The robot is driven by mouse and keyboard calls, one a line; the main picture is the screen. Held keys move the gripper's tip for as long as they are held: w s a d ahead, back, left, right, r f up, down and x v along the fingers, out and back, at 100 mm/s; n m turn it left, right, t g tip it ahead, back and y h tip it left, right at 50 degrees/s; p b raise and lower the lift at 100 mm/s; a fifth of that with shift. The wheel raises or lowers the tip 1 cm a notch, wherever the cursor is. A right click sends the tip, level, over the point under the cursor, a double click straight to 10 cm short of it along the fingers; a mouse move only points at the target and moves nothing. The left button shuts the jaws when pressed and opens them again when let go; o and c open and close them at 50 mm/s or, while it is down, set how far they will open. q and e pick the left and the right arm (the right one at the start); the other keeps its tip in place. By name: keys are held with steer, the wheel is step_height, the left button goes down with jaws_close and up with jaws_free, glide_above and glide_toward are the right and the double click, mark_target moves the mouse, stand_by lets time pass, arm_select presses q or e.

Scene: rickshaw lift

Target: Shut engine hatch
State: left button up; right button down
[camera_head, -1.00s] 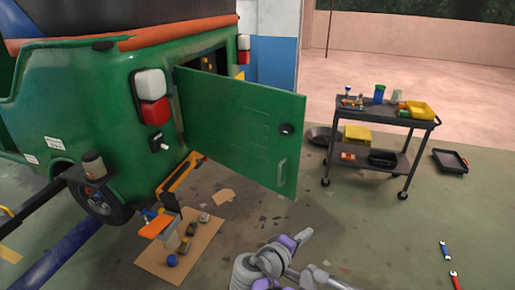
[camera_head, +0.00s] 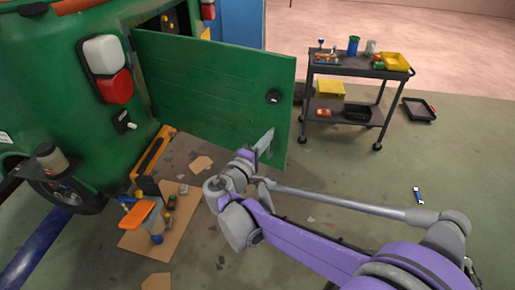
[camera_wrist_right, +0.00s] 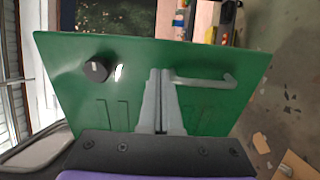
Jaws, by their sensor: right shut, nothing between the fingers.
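The green engine hatch (camera_head: 205,90) stands swung open from the back of the green rickshaw (camera_head: 50,75), with part of the dark opening showing behind it. The hatch (camera_wrist_right: 95,110) fills the middle of the right wrist view, with a round black knob (camera_wrist_right: 96,70) and a bar handle (camera_wrist_right: 205,80). My right gripper (camera_head: 262,143) is at the lower free corner of the hatch, near the handle. In the right wrist view its fingers (camera_wrist_right: 162,75) are together and empty, beside the handle; I cannot tell whether they touch the hatch. My left gripper is not in view.
A dark tool cart (camera_head: 358,70) stands to the right, with a black tray (camera_head: 418,109) on the floor beside it. A cardboard sheet (camera_head: 135,240) with several parts lies below the hatch. A blue wrench (camera_head: 419,196) lies on open floor.

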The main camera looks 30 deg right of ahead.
mark_target(279, 124)
steer(key=shift+x, duration=2.5)
steer(key=shift+d, duration=0.1)
